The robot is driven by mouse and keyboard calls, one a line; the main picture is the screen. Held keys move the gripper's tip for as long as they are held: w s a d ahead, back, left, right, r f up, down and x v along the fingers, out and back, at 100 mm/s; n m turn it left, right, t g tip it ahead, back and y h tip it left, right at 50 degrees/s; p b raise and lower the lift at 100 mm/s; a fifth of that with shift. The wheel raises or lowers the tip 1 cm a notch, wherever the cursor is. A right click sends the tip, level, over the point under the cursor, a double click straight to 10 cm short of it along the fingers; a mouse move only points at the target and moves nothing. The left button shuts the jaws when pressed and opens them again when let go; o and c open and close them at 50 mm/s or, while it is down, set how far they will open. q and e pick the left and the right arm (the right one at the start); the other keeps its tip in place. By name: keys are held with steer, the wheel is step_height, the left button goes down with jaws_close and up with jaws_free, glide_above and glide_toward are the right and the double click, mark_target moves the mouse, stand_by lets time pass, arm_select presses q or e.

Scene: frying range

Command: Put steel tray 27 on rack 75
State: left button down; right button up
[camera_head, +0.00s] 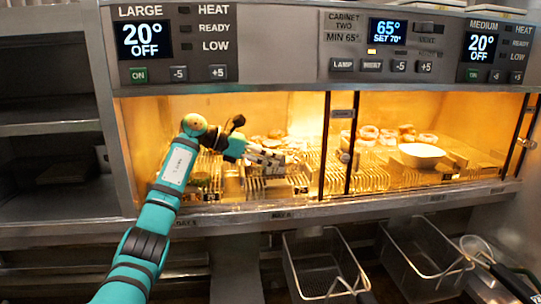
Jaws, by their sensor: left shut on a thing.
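My left arm reaches from the bottom into the lit warming cabinet through its open left front. My left gripper (282,160) is inside the cabinet, low over the wire racks. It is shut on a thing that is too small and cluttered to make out. I cannot pick out steel tray 27 for sure. Wire racks (268,187) with upright wires stand along the cabinet floor, with small dark labels at their front. The number 75 is not readable on any of them. My right gripper is not in view.
Pale round food pieces (368,134) and a white bowl (422,156) stand in the right half. Dark upright frames (350,143) divide the cabinet front. Fry baskets (318,265) hang below the ledge. Dark shelves (45,112) are at the left.

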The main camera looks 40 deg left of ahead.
arm_select(q)
steer(key=c, duration=1.4)
jaws_free()
steer(key=b+v, duration=0.2)
steer(key=v, duration=0.4)
steer(key=shift+s+a+b, duration=0.15)
steer(key=shift+s+b, duration=0.1)
steer(key=shift+b, duration=0.05)
steer(key=shift+s+a+r, duration=0.2)
steer(key=shift+s+r, duration=0.1)
